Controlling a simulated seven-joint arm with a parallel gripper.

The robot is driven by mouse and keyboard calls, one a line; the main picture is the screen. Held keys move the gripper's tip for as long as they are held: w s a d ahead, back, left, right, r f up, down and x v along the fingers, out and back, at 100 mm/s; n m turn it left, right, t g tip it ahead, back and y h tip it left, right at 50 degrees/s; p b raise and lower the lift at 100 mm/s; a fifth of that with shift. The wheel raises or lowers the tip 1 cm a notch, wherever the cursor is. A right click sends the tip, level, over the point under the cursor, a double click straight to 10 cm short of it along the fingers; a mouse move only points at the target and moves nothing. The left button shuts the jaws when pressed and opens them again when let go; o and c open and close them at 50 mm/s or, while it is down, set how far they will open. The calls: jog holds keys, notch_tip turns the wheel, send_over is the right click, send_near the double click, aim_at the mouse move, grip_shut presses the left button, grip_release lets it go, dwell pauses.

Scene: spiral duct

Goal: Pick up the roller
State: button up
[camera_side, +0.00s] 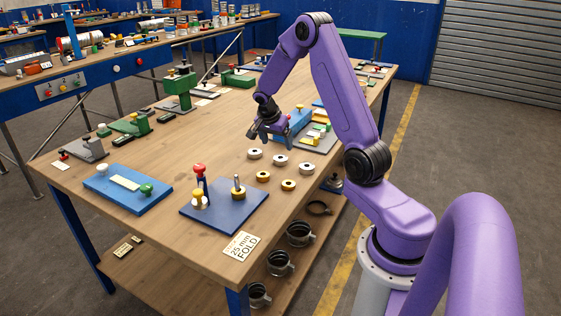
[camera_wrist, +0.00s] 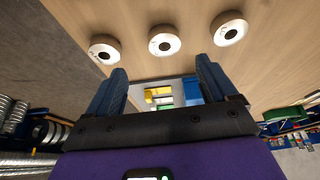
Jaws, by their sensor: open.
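Several ring-shaped rollers with dark centre holes lie flat on the wooden table in the side view. A silver roller (camera_side: 254,154) is leftmost, with a second silver roller (camera_side: 280,160) and a third silver roller (camera_side: 306,169) to its right. Two brass rollers, one (camera_side: 263,177) and another (camera_side: 288,185), lie nearer the front. My gripper (camera_side: 268,136) is open and empty, above the table just behind the silver row.
A blue plate (camera_side: 228,207) with upright pegs stands at the table's front, beside a "25 mm FOLD" card (camera_side: 241,246). A blue fixture (camera_side: 127,187) lies to the left.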

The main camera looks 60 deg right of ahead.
aim_at(280, 155)
jog(key=x, duration=0.3)
jog(key=shift+d+f, duration=0.2)
jog(key=shift+f, duration=0.15)
jog(key=shift+w+x, duration=0.2)
jog(key=shift+x, duration=1.1)
jog(key=shift+w+x, duration=0.2)
jog(key=shift+x, duration=1.1)
jog(key=shift+d, duration=0.15)
jog(key=c, duration=1.3)
jog(key=shift+r, duration=0.1)
